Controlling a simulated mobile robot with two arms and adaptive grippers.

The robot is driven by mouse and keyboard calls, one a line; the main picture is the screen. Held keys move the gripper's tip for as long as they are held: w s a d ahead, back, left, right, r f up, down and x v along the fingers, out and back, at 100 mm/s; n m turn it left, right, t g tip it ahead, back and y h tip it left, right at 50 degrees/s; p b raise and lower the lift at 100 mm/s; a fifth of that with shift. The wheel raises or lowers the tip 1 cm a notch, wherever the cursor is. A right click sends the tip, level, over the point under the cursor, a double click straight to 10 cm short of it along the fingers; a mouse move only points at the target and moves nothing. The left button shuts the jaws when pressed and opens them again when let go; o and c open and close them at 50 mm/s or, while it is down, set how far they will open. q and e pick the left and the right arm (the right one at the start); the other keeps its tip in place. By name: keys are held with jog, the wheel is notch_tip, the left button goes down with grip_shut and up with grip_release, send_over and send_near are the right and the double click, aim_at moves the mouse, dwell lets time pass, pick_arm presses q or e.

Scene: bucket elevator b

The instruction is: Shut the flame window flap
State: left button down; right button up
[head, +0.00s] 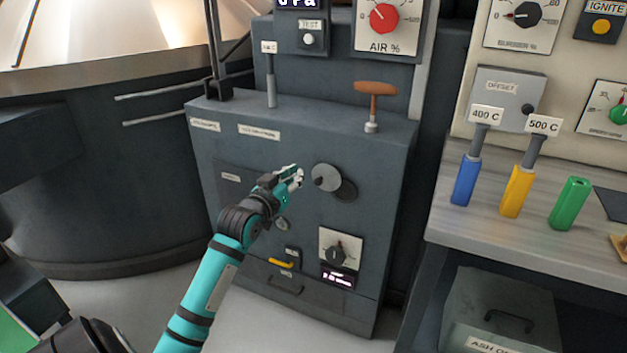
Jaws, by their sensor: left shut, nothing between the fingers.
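A round grey disc (327,177), which looks like the flame window flap, sits on the front of the dark grey cabinet (390,215). A darker round piece (346,191) shows partly behind it, to its lower right. The two overlap but are not lined up. I cannot make out whether glass shows there. My left gripper (297,175) is shut and empty, just left of the disc with its fingertips close to the disc's left edge. I cannot tell whether they touch. My right gripper is not in view.
On the cabinet top stand an orange-brown T-handle (376,89) and a thin tagged lever (270,80). A small dial panel (340,249) and a yellow handle (281,263) are lower on the front. A bench (450,225) with coloured handles stands at right.

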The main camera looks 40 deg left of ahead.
pick_arm(q)
jog(key=b, duration=0.1)
send_near(321, 167)
jog(key=w+a+r, duration=0.2)
jog(key=w+r, duration=0.2)
jog(key=f, duration=0.2)
jog(key=f+b, duration=0.1)
jog(key=shift+w+d+f, duration=0.1)
jog(key=shift+w+d, duration=0.25)
jog(key=shift+w, duration=0.05)
jog(key=shift+w+f, duration=0.1)
jog(key=shift+f, duration=0.5)
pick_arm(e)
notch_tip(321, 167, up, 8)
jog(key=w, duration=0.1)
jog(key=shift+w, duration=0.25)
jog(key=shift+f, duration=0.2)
